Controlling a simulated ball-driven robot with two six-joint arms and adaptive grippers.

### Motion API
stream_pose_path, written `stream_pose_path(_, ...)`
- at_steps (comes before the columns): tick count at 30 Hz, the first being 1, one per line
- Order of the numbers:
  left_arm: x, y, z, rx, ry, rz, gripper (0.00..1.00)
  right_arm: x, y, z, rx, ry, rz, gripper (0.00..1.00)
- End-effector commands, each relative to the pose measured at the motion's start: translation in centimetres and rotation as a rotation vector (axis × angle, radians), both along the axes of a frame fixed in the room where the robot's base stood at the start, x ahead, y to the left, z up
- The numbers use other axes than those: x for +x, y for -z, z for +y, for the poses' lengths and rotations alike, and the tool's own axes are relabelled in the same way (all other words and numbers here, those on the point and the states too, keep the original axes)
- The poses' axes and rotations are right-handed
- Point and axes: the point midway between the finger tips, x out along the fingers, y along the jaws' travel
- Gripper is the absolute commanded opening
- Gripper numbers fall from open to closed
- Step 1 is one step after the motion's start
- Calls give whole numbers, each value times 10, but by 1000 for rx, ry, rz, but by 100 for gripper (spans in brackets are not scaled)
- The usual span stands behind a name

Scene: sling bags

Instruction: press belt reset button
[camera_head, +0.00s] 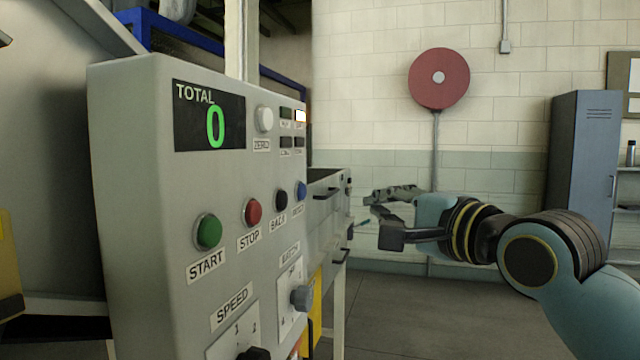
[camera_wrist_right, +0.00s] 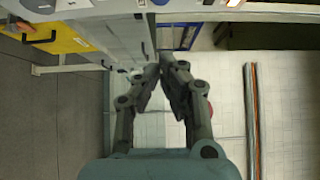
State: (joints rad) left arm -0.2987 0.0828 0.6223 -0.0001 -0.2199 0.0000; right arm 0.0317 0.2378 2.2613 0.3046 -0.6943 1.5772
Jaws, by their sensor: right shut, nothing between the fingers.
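A grey control panel (camera_head: 150,200) stands at the left in the head view. It bears a green START button (camera_head: 208,231), a red STOP button (camera_head: 253,212), a black button (camera_head: 281,200) and a blue button (camera_head: 301,190) in a row. The labels under the black and blue buttons are too small to read surely. A white ZERO button (camera_head: 264,119) sits beside the TOTAL display (camera_head: 209,115), which reads 0. My right gripper (camera_head: 375,216) is right of the panel, apart from the buttons. In the wrist view its fingers (camera_wrist_right: 163,68) converge, shut and empty. My left gripper is out of view.
A speed dial and a grey knob (camera_head: 302,298) stick out low on the panel. Grey drawers (camera_head: 328,215) stand behind the panel. A red round reel (camera_head: 439,79) hangs on the tiled wall, and a blue-grey locker (camera_head: 580,170) stands at right. The floor between is clear.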

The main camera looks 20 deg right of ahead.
Motion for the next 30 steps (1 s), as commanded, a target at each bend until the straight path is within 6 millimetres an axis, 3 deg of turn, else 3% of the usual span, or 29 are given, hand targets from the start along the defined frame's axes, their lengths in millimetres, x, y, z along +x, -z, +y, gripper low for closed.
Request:
stream_pose_path(9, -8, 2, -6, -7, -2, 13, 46, 1, 1, 0, 0, 1, 1, 0)
stream_pose_path(14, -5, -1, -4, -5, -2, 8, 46, 13, 1, 2, 2, 2, 0, 0)
stream_pose_path(27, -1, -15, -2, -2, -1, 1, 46, 101, 0, 20, 3, 0, 2, 0)
stream_pose_path(30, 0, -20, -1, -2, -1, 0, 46, 109, -1, 34, 4, 0, 1, 0)
